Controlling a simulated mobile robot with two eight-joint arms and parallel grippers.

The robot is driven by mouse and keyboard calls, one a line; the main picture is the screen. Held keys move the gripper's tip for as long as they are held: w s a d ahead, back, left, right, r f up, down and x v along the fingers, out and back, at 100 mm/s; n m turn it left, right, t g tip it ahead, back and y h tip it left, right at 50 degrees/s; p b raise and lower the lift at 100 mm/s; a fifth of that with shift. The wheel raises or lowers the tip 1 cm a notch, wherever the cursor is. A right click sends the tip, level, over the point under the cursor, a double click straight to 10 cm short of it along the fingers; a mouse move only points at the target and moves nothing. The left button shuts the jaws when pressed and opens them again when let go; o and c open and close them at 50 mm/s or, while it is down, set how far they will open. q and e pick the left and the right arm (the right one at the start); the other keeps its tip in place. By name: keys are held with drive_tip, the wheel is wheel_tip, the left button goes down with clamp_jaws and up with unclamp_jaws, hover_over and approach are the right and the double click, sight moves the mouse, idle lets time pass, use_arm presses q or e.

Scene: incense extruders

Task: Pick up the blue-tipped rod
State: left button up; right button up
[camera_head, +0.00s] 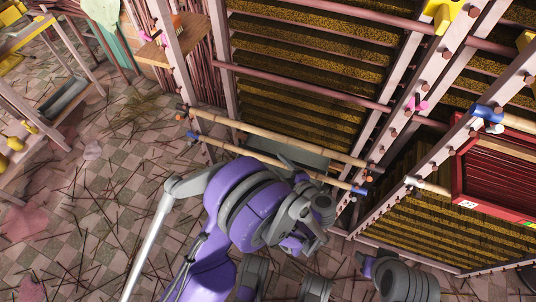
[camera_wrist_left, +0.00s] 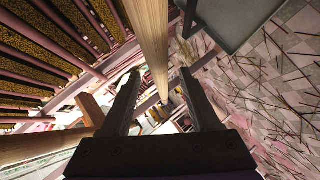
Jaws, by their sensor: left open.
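The blue-tipped rod (camera_head: 225,147) is a pale wooden rod with a blue cap at each end, lying across the lower front of the rack in the head view.
An orange-tipped rod (camera_head: 270,133) lies roughly parallel behind the blue-tipped one. A grey tray (camera_head: 285,152) sits close beside the rods. Slatted drying racks (camera_head: 310,60) fill the back, and a red crate (camera_head: 500,170) stands at right. The tiled floor (camera_head: 100,220) is littered with thin sticks.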

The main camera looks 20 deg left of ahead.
use_arm(q)
drive_tip(key=shift+c, duration=1.2)
clamp_jaws()
idle(0.3)
